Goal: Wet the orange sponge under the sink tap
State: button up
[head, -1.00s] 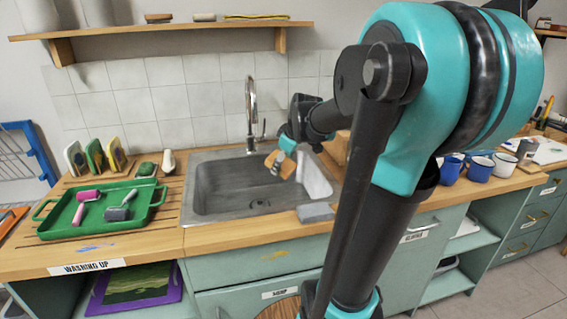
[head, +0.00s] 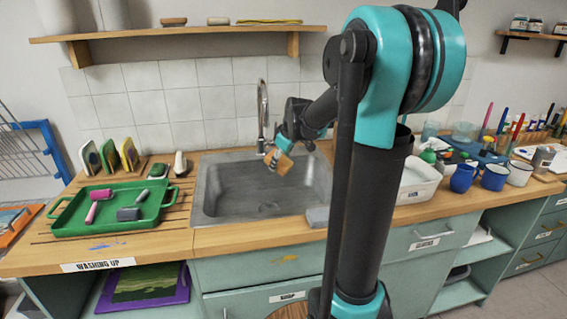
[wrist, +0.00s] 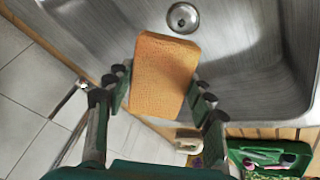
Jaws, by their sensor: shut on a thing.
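My gripper (head: 281,158) is shut on the orange sponge (head: 279,163), above the back part of the steel sink (head: 207,190). In the wrist view the sponge (wrist: 163,70) sits between both fingers of my gripper (wrist: 160,90), clear of the basin floor. The sink drain (wrist: 183,18) shows just past its end. The chrome tap (head: 262,105) stands at the sink's back edge, just left of my wrist in the head view. The sponge looks slightly right of and in front of the tap; I cannot tell whether it is under the spout. No water is visible.
A green tray (head: 70,229) with rollers is left of the sink. A white tub (head: 418,184) and blue mugs (head: 463,178) stand right. A shelf (head: 180,34) hangs above. The basin looks empty.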

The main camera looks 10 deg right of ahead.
aim_at(285, 169)
jog(key=shift+w+a+f, duration=0.15)
jog(key=shift+w+a, duration=0.05)
jog(key=shift+w, duration=0.4)
jog(key=shift+w+a+f, duration=0.1)
jog(key=shift+w+a, duration=0.1)
jog(key=shift+w, duration=0.4)
jog(key=shift+w+a+f, duration=0.15)
jog(key=shift+w+a, duration=0.05)
jog(key=shift+w, duration=0.4)
jog(key=shift+s, duration=0.15)
jog(key=shift+s+d, duration=0.4)
jog(key=shift+s, duration=0.85)
jog(key=shift+s+d, duration=0.45)
jog(key=shift+s, duration=0.75)
jog(key=shift+s+d, duration=0.4)
jog(key=shift+s, duration=0.85)
jog(key=s+d+r, duration=0.1)
jog(key=s+r, duration=0.3)
jog(key=shift+s+d, duration=0.3)
jog(key=shift+s, duration=0.05)
